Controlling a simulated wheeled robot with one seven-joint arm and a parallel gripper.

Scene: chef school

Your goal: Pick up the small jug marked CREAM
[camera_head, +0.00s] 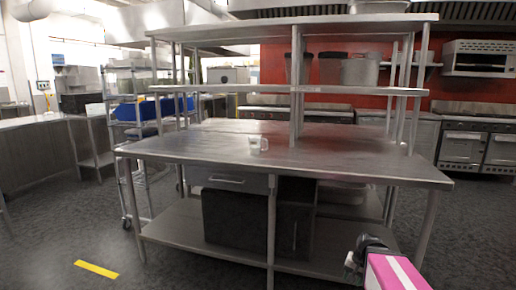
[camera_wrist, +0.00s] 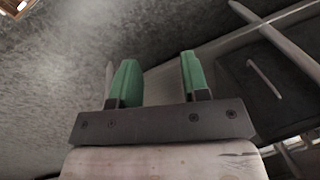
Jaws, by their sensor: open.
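A small white jug (camera_head: 258,144) stands on the steel worktable (camera_head: 200,152), near the middle of its top. Its marking is too small to read. My gripper (camera_head: 352,262) is low at the bottom right of the head view, in front of the table and below its top, well apart from the jug. In the wrist view my gripper (camera_wrist: 156,75) shows two green fingers set apart with nothing between them. The jug is not in the wrist view.
Shelves (camera_head: 285,91) on posts rise over the worktable. A drawer (camera_head: 228,180) and dark boxes (camera_head: 235,217) are beneath the top. A wire rack (camera_head: 146,75) with blue bins stands at the left, ovens (camera_head: 478,148) at the back right. The tabletop around the jug is clear.

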